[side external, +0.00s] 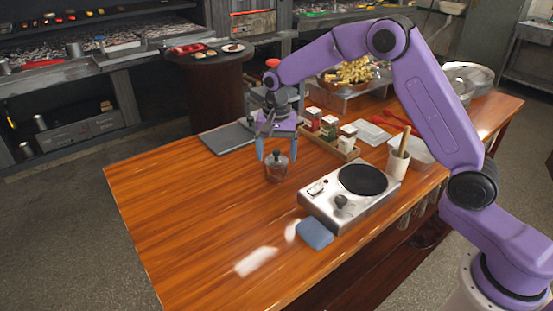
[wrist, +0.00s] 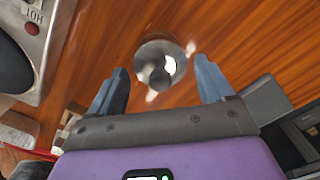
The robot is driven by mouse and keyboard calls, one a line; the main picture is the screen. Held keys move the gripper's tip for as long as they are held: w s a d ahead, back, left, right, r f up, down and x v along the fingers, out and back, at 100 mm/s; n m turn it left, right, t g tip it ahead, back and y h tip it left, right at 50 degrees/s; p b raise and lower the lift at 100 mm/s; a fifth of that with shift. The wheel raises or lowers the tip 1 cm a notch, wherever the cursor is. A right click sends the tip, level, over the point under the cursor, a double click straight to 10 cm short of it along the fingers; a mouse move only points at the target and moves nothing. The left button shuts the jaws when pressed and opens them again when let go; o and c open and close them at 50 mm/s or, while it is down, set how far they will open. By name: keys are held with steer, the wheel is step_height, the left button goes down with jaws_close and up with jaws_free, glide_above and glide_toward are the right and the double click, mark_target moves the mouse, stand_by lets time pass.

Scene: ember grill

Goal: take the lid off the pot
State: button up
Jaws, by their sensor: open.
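A small grey, glassy pot (side external: 276,173) stands upright on the wooden table, with a dark knobbed lid (side external: 280,159) on top. My gripper (side external: 277,156) points down over the pot, open and empty, with its blue fingertips on either side at about lid height. In the wrist view the pot (wrist: 146,50) lies ahead between the two blue fingers of my gripper (wrist: 160,68), and its dark knob (wrist: 160,78) faces the camera. I cannot tell exactly how far the fingertips are above the lid.
A silver hot plate (side external: 345,198) with a black burner stands right of the pot, with a blue cloth (side external: 315,234) in front. A wooden tray (side external: 330,146) of jars and a dark flat board (side external: 226,138) lie behind. The table's left front (side external: 190,220) is clear.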

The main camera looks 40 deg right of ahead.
steer(key=c, duration=1.3)
steer(key=shift+s+f, duration=0.1)
jaws_close()
